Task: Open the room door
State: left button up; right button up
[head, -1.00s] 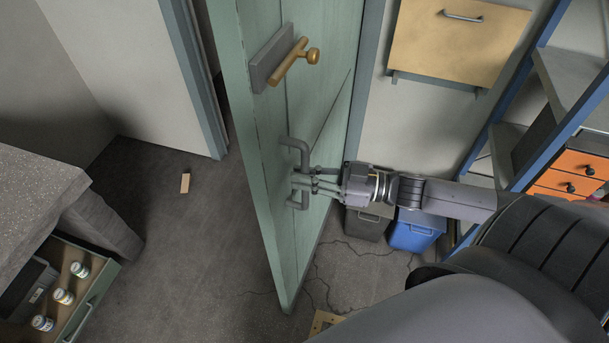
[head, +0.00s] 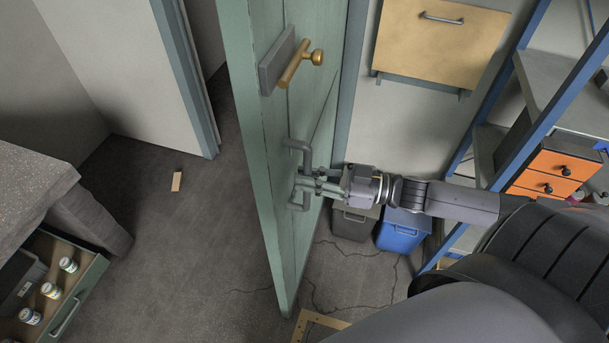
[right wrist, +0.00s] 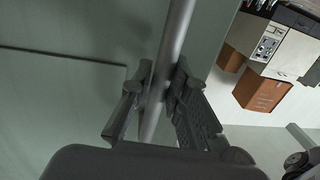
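The green room door (head: 262,160) stands open, swung away from its frame, with a gap to its left. It carries a brass lever handle (head: 295,67) on a grey plate, and below it a grey bar pull handle (head: 296,147). My right gripper (head: 304,184) reaches in from the right at the pull handle. In the right wrist view the handle's bar (right wrist: 172,70) runs between my two fingers (right wrist: 163,88), which are closed in on both sides of it. My left gripper is not in view.
A grey bench (head: 40,185) with an open drawer of small jars (head: 50,290) stands at left. A small wooden block (head: 177,181) lies on the floor. Grey and blue bins (head: 402,232) stand behind the door, near a blue-framed shelf (head: 550,110).

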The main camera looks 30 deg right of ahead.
jog(key=shift+o, duration=1.2)
jog(key=shift+s+d+r, duration=0.1)
jog(key=shift+s+d, duration=0.4)
jog(key=shift+d, duration=0.05)
jog(key=shift+o, duration=0.7)
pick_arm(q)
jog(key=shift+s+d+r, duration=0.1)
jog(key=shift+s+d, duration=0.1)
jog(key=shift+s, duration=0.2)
pick_arm(e)
jog(key=v, duration=1.1)
